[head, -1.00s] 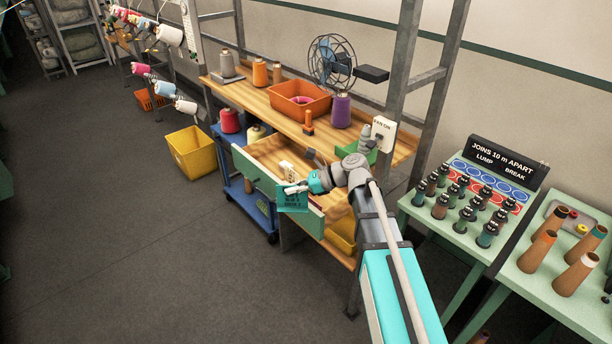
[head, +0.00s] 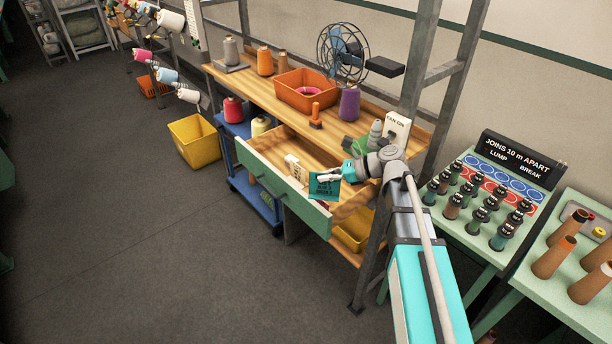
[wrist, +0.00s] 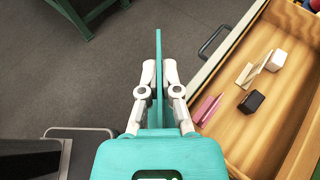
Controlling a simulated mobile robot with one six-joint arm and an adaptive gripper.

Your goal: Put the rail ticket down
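The rail ticket (head: 324,190) is a teal card with dark lettering. My gripper (head: 330,177) is shut on it; in the wrist view the ticket (wrist: 158,70) stands edge-on between the two pale fingers (wrist: 158,92).
The drawer holds a pink card (wrist: 207,108), a black box (wrist: 251,102) and a pale block (wrist: 276,60), with bare wood between. The bench top (head: 265,92) above carries cones, an orange bin (head: 305,92) and a fan (head: 342,52). A green table (head: 470,225) stands right.

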